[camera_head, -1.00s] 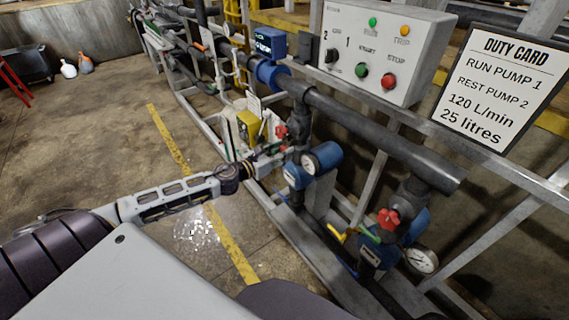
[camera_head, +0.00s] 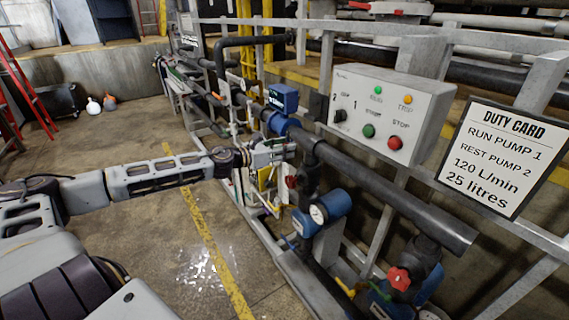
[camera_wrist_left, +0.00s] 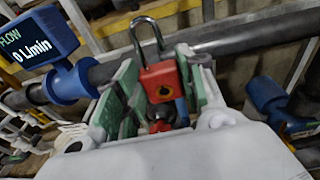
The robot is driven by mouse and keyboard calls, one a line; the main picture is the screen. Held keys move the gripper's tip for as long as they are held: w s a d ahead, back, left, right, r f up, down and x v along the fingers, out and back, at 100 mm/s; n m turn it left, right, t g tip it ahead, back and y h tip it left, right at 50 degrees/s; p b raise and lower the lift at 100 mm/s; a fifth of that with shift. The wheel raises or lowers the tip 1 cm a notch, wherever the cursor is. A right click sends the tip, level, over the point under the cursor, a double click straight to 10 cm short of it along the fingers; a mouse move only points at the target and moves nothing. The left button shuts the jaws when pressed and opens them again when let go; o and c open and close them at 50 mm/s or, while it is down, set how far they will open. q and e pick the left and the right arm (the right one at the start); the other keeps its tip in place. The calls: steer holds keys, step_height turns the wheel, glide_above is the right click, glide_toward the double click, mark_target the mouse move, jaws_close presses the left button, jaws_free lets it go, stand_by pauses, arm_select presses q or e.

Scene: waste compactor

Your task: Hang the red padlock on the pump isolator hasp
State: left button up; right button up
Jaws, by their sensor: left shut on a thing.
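My left gripper (camera_head: 284,150) is stretched out near the dark pipe, left of the pump control box. In the left wrist view the gripper (camera_wrist_left: 160,85) is shut on the red padlock (camera_wrist_left: 163,78), held between its green-lined fingers. The padlock's grey shackle (camera_wrist_left: 147,33) points up. The padlock is hard to make out in the head view. I cannot pick out the pump isolator hasp for certain in either view. My right gripper is not in view.
The grey control box (camera_head: 388,112) has a selector and buttons. The duty card (camera_head: 502,155) hangs at its right. The blue flow meter (camera_head: 283,97) and dark pipe (camera_head: 390,190) lie close to my gripper. Blue valves stand below.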

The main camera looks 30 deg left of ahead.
mark_target(284, 144)
arm_select(q)
step_height(284, 144, up, 12)
steer(key=w+a+p, duration=0.1)
steer(key=shift+w+f+h+p, duration=0.15)
steer(key=shift+w+h+p, duration=0.05)
steer(key=shift+h+p, duration=0.1)
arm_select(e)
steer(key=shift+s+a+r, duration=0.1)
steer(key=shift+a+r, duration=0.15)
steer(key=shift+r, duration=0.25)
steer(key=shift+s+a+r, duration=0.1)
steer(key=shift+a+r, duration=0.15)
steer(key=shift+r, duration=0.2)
arm_select(q)
steer(key=shift+w, duration=0.1)
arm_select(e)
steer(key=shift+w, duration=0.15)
